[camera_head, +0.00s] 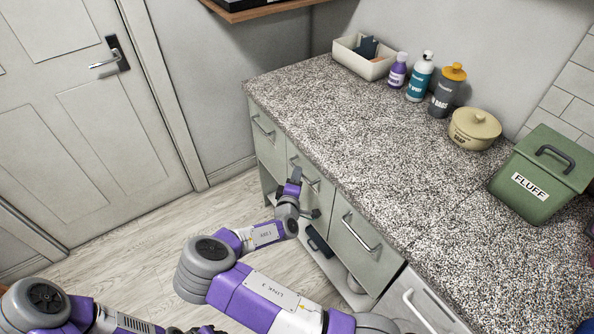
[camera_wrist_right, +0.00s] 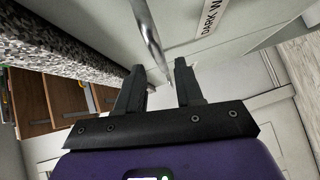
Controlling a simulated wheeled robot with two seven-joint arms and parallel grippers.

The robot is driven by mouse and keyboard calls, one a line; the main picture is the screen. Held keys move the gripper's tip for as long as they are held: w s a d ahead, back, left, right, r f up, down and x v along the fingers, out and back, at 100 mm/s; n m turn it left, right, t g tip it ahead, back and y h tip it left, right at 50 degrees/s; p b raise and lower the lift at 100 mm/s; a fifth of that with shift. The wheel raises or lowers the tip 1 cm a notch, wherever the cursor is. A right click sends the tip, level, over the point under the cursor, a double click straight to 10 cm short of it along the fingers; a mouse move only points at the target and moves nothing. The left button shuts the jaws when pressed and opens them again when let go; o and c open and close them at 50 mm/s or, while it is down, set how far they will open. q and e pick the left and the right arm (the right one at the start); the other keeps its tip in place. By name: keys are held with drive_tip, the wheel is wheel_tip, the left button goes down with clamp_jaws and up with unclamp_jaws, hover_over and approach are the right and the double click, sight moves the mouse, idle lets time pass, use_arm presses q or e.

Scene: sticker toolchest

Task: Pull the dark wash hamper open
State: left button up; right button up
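The dark wash hamper front is a pale grey-green panel (camera_head: 323,197) in the counter row, second from the far end, and it looks closed. In the right wrist view its white label (camera_wrist_right: 211,18) reads "DARK W", the rest cut off. Its metal bar handle (camera_wrist_right: 149,38) runs down toward the gap between my right fingertips. My right gripper (camera_wrist_right: 160,68) is open, fingers apart with nothing gripped. In the head view the right gripper (camera_head: 297,180) is at the hamper's handle and partly covers the panel; contact cannot be told.
Similar fronts with bar handles flank the hamper, one at the far end (camera_head: 268,150) and one nearer (camera_head: 350,250). The speckled counter (camera_head: 330,130) above holds bottles, a beige pot (camera_head: 474,130) and a green FLUFF bin (camera_head: 530,190). The wooden floor (camera_head: 130,240) before the fronts is clear.

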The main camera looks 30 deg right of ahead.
drive_tip(key=shift+b+x, duration=0.35)
drive_tip(key=shift+x, duration=1.7)
drive_tip(key=shift+f, duration=0.15)
clamp_jaws()
